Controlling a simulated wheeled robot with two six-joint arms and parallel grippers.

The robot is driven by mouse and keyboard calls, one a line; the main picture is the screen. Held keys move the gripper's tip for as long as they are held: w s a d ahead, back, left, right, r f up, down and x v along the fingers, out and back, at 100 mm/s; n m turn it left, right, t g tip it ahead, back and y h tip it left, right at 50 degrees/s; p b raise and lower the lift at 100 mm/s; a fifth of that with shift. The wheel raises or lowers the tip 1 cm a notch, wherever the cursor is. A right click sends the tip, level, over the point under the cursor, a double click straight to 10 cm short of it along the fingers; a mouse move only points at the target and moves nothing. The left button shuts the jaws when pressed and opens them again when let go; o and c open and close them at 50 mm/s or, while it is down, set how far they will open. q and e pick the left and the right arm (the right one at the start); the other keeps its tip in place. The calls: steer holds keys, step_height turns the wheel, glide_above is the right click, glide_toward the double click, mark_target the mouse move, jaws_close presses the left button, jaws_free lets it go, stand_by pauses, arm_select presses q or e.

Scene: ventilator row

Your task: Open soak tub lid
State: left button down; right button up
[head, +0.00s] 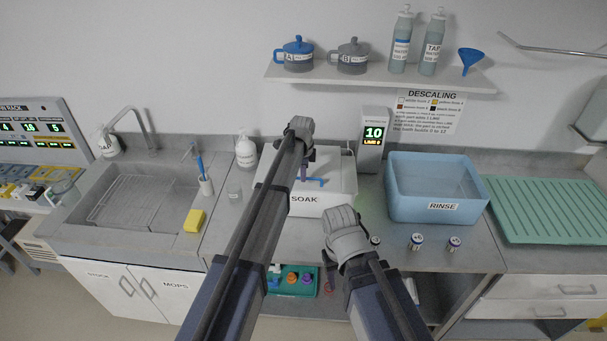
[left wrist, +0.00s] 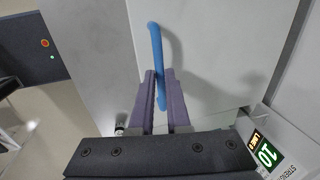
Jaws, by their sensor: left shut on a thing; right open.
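The white soak tub (head: 335,203) stands on the counter, labelled SOAK on its front. Its pale lid (head: 338,168) lies over the top and looks closed. A blue bar handle (head: 315,183) is on the lid; it also shows in the left wrist view (left wrist: 155,42). My left gripper (head: 303,177) is over the lid, its purple fingers (left wrist: 161,92) shut on the blue handle. My left arm hides the tub's left part. My right gripper (head: 341,218) is open in front of the tub's right front corner; its fingertips are hard to make out.
A grey display post reading 10 (head: 373,140) stands behind the tub at right. The blue rinse tub (head: 438,207) is to the right, with several small jars (head: 416,241) before it. A soap bottle (head: 246,152) stands at left, beside the sink (head: 130,210). A shelf (head: 380,78) hangs above.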

arm_select(q)
steer(key=shift+r, duration=0.1)
steer(key=shift+w+r+p, duration=0.15)
steer(key=shift+r+p, duration=0.35)
steer(key=shift+p, duration=0.1)
steer(key=w+r+p, duration=0.8)
steer(key=r+p, duration=0.4)
steer(key=r, duration=0.1)
steer(key=shift+w, duration=0.2)
